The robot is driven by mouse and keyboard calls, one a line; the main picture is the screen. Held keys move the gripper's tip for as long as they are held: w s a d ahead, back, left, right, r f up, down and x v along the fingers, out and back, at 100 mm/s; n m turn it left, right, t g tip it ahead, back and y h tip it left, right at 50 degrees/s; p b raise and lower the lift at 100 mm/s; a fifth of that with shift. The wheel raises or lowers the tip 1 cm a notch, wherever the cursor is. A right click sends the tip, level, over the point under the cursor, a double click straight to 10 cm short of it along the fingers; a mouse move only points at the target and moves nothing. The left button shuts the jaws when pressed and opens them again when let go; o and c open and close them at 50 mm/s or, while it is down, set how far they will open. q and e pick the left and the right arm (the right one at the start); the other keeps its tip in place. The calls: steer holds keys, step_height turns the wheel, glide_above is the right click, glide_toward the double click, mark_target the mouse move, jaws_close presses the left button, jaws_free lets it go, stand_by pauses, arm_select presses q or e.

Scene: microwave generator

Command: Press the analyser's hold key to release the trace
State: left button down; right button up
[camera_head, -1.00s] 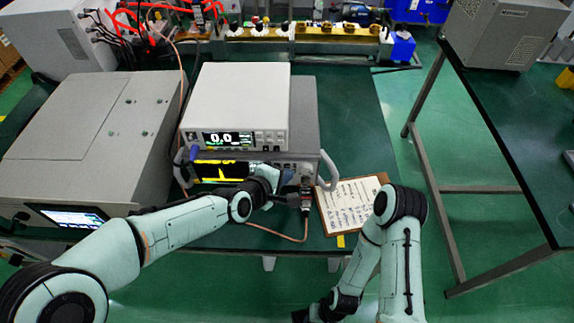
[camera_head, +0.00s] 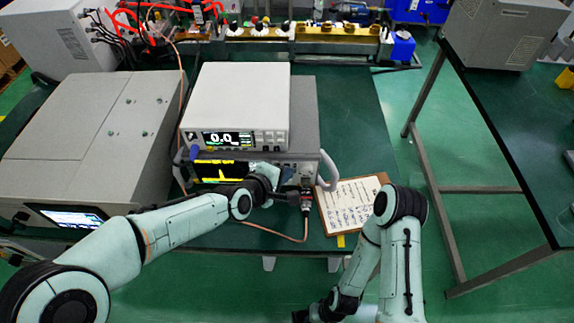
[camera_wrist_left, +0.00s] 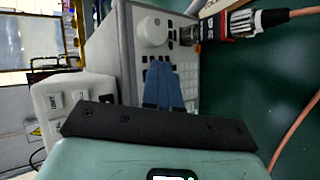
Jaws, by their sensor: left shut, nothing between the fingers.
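The analyser (camera_head: 309,118) is the grey instrument under a white one. Its dark screen (camera_head: 205,172) shows a yellow trace, partly hidden by my left arm. In the left wrist view its front panel (camera_wrist_left: 128,30) shows a round knob and rows of keys. My left gripper (camera_wrist_left: 161,62) is shut and empty, its blue fingers pointing at the keys beside the knob. The tips are at or very near the panel; I cannot tell whether they touch. I cannot make out which key is the hold key. My right arm is at the lower right, its fingers out of frame.
A white instrument (camera_head: 236,95) reading 0.0 stands on the analyser. A cable connector (camera_head: 306,199) with a copper-coloured cable plugs into the front, right of my left gripper. A clipboard (camera_head: 350,205) lies to the right. A large grey box (camera_head: 95,125) stands left.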

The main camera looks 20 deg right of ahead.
arm_select(q)
steer(key=shift+s+a, duration=0.2)
steer(key=shift+s, duration=0.5)
steer(key=s+b, duration=0.1)
steer(key=s, duration=0.1)
steer(key=s+a+b, duration=0.1)
steer(key=s, duration=0.1)
steer(key=shift+s+a, duration=0.15)
steer(key=shift+s, duration=0.25)
stand_by(0.7)
